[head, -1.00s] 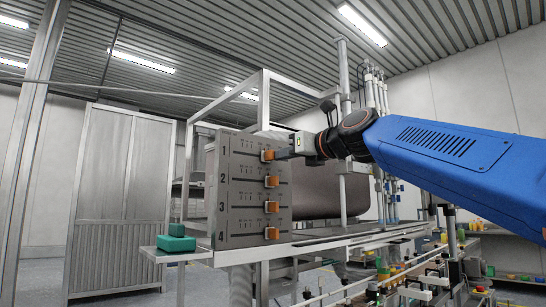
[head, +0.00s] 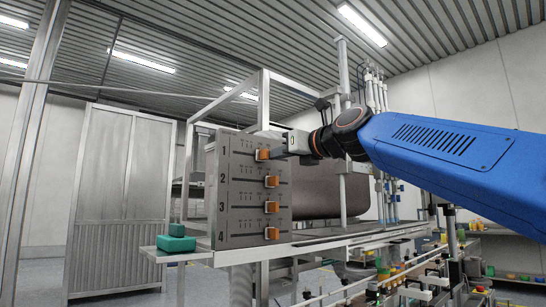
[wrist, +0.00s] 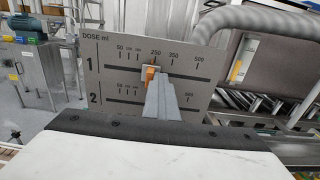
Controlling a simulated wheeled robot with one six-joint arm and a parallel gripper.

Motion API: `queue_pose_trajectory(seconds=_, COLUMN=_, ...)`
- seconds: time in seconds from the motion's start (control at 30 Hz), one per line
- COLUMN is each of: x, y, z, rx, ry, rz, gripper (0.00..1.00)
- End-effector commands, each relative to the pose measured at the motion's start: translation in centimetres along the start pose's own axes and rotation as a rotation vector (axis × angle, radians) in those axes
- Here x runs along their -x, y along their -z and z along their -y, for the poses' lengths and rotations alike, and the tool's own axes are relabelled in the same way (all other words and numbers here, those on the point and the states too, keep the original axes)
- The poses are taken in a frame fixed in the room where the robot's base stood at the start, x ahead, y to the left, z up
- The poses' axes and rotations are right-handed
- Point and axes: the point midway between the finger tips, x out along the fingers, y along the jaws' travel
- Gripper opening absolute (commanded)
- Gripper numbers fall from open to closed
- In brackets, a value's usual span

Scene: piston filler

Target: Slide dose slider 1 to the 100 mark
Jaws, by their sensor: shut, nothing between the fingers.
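The grey dose panel (head: 240,190) has numbered rows with a horizontal slot in each. Dose slider 1 (head: 262,154) is an orange knob on the top slot, right of the middle in the head view. In the wrist view the slider 1 knob (wrist: 149,73) stands just below the scale number left of centre that reads like 250. The smaller numbers to its left, beyond 50, are hard to read. My gripper (head: 277,150) is shut and empty. Its tips (wrist: 157,84) are at the knob's right side and seem to touch it, partly covering it.
Orange sliders 2 (head: 271,181), 3 (head: 271,206) and 4 (head: 271,233) sit at the right of their slots below. Slot 1 is clear left of the knob.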

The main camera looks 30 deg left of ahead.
Motion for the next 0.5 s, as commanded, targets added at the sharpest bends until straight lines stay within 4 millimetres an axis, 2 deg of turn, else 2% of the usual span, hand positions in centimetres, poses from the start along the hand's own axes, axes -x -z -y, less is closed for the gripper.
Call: queue_pose_trajectory(seconds=0.5, x=0.01, y=-0.06, z=-1.16, rx=-0.001, ry=-0.001, rz=0.001, gripper=0.00)
